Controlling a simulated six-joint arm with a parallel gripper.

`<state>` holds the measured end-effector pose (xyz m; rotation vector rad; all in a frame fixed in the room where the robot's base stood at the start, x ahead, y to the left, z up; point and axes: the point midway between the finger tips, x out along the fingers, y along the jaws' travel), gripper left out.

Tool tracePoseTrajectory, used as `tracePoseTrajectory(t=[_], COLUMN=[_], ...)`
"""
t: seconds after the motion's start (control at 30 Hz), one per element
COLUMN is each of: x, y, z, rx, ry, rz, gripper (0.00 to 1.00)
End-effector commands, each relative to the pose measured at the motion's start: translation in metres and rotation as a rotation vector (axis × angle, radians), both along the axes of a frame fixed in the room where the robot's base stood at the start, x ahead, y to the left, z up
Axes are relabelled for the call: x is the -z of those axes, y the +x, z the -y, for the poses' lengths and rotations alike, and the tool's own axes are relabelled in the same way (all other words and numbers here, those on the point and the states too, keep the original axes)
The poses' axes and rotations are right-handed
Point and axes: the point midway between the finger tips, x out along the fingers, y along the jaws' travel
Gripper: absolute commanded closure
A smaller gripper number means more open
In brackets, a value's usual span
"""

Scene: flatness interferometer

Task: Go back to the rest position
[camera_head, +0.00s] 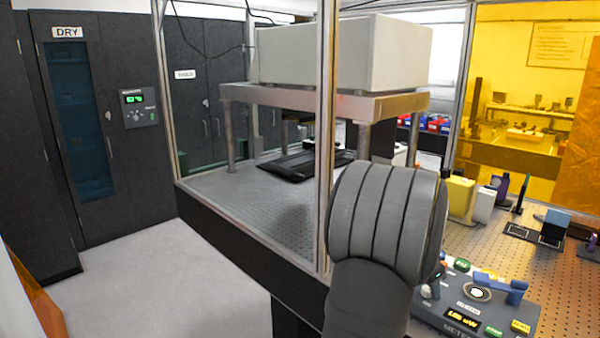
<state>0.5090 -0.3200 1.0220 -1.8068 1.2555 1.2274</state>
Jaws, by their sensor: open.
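A thick grey ridged part of my own arm fills the lower middle of the head view, in front of the frame post and the bench. My gripper is not in view. The interferometer, with a large pale box (385,52) on a metal stand (375,105), stands behind my arm on a perforated bench (218,188). A flat black tray-like plate (290,168) lies under the stand. My arm hides part of the bench and of the stand's right side.
A metal enclosure post (326,130) rises just behind my arm. A control panel (470,312) with a blue lever (505,290) is at lower right. Yellow (459,197) and white (483,205) blocks stand on the right bench. Dark cabinets (120,160) stand at left; the floor (165,280) is clear.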

Motion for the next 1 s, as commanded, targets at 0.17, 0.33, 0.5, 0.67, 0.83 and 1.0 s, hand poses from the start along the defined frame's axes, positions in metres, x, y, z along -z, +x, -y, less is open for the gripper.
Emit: tracePoseTrajectory(t=[0.17,0.33,0.5,0.67,0.83,1.0], x=[0.003,0.003,-0.003,-0.022,-0.053,-0.085], y=[0.001,0.000,0.000,-0.002,-0.006,-0.010], z=[0.001,0.001,-0.001,-0.008,-0.021,-0.033], rx=[-0.001,-0.001,0.000,0.000,-0.001,0.000], ry=[-0.001,0.000,-0.001,-0.002,-0.001,-0.002], rz=[0.001,0.000,0.001,0.003,0.005,0.004], gripper=[0.51,0.51,0.51,0.51,0.51,0.51])
